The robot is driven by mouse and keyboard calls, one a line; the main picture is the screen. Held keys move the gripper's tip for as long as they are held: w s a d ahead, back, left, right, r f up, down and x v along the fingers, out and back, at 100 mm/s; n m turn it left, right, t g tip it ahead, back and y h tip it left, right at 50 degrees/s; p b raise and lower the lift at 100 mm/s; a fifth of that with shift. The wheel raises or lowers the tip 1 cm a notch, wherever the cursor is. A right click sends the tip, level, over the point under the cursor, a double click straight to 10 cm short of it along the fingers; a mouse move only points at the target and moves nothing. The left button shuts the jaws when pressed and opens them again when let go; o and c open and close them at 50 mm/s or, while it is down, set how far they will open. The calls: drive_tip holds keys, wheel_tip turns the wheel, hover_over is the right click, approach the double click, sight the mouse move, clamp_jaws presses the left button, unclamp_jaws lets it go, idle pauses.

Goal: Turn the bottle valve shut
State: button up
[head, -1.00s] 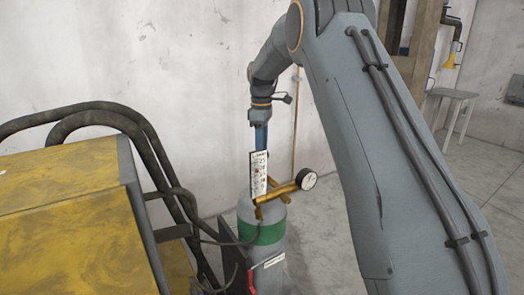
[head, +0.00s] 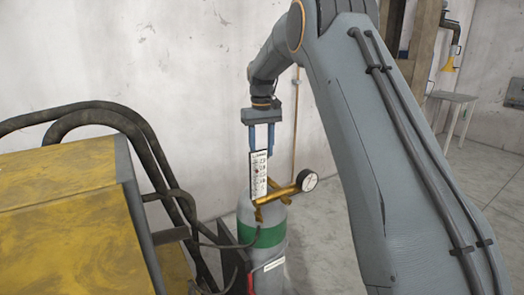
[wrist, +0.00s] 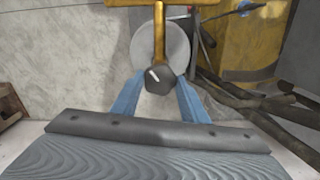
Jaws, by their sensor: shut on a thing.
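The grey gas bottle (head: 270,256) with a green band stands upright by the wall. A brass regulator (head: 278,196) with a round gauge (head: 307,180) sits at its top. The bottle valve is a dark knob with a white mark (wrist: 160,79) in the wrist view. My gripper (head: 262,152) points down above the bottle, its two blue fingers on either side of the valve. The wrist view shows my gripper (wrist: 158,84) shut on the knob. In the head view a white label plate (head: 258,175) hides the knob and the fingertips.
A yellow machine (head: 70,215) with thick black hoses (head: 150,150) stands close to the left of the bottle. The pale wall (head: 150,50) is behind. A small table (head: 453,100) stands far right. The floor right of the bottle is open.

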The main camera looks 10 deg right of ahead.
drive_tip(key=m, duration=0.7)
drive_tip(key=shift+w+r, duration=0.1)
drive_tip(key=shift+r, duration=0.1)
idle(0.5)
drive_tip(key=o, duration=1)
drive_tip(key=shift+f, duration=0.1)
wheel_tip(320, 180, up, 8)
drive_tip(key=b, duration=0.3)
drive_tip(key=shift+f, duration=0.1)
